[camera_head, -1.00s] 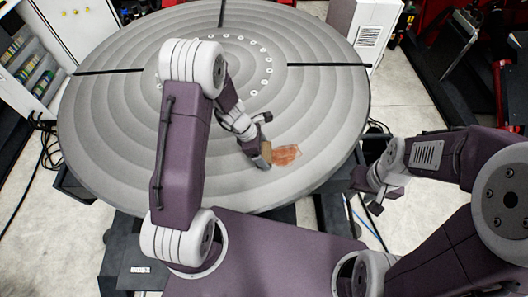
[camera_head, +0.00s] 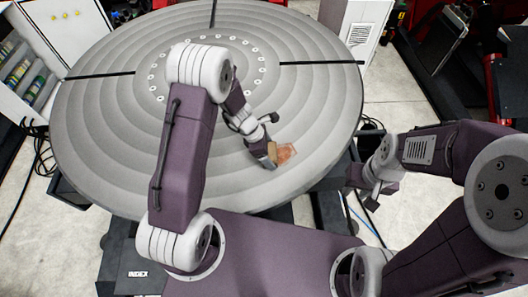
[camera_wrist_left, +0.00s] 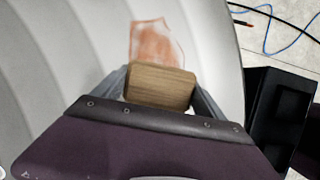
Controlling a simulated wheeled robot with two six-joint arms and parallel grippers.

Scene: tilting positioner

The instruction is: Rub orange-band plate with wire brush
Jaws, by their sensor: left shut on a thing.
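A rust-orange patch (camera_head: 286,154) lies on the grey round table (camera_head: 110,150), near its front right edge. In the left wrist view the patch (camera_wrist_left: 153,42) looks uneven, with a paler right side. A separate plate or band cannot be made out. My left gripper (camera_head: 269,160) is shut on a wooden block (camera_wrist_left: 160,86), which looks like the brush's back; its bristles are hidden. The block is at the patch's left side in the head view and covers part of it; contact cannot be confirmed. My right gripper (camera_head: 372,196) hangs right of the table, its jaws unclear.
The table has dark radial slots and a ring of bolt holes. A dark box marked INDEX (camera_head: 138,275) stands at the front left. A white cabinet (camera_head: 358,28) stands behind at the right. Cables (camera_head: 365,222) lie on the floor at the right. Most of the tabletop is clear.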

